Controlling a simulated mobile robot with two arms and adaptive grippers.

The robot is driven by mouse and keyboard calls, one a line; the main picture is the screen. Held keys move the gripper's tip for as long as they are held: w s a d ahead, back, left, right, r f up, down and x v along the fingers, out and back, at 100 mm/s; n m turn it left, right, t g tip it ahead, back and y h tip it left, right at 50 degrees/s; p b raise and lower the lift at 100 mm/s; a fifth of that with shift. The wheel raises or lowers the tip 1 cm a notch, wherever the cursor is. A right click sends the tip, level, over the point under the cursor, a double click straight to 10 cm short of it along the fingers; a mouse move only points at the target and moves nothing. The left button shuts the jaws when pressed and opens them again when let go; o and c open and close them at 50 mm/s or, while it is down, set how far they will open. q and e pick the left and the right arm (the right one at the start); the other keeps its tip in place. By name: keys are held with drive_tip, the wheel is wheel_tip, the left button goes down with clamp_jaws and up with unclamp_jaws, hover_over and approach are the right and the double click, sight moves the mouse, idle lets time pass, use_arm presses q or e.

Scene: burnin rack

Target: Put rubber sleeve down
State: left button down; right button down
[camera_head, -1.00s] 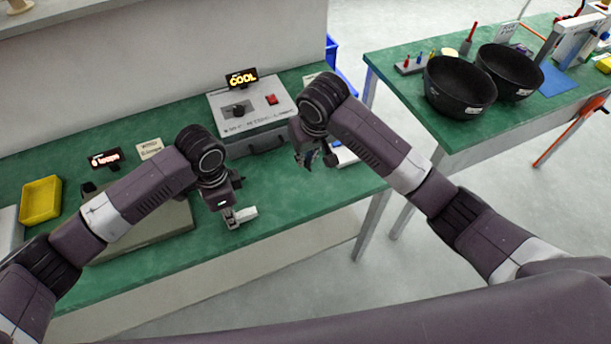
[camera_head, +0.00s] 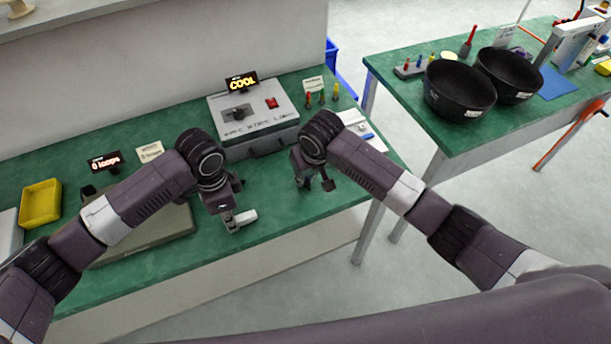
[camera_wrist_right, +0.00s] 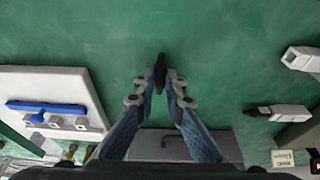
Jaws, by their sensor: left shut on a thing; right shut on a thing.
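In the right wrist view, my right gripper (camera_wrist_right: 160,82) is shut on a small dark piece (camera_wrist_right: 160,66), which looks like the rubber sleeve. It points out past the fingertips above the green bench; I cannot tell whether it touches the surface. In the head view my right gripper (camera_head: 318,183) hangs over the bench in front of the grey control box, its fingertips hard to make out. My left gripper (camera_head: 232,220) is shut on a small whitish block-like part (camera_head: 245,217) near the bench's front edge. This part also seems to show in the right wrist view (camera_wrist_right: 301,58).
The grey control box (camera_head: 252,117) with a COOL sign stands behind. A white tray (camera_head: 368,145) with a blue tool and several coloured pieces (camera_head: 322,98) lie to the right. A yellow bin (camera_head: 41,202) is far left. Green bench between my grippers is clear.

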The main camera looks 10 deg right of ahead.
use_arm(q)
drive_tip(key=shift+s, duration=0.1)
use_arm(e)
drive_tip(key=shift+s+f, duration=0.15)
drive_tip(key=shift+f, duration=0.15)
drive_tip(key=c, duration=2)
unclamp_jaws()
drive_tip(key=shift+f, duration=0.2)
drive_tip(key=shift+r, duration=0.1)
drive_tip(key=shift+r, duration=0.35)
drive_tip(key=v, duration=1.2)
drive_tip(key=shift+r, duration=0.35)
use_arm(q)
drive_tip(key=c, duration=1.8)
unclamp_jaws()
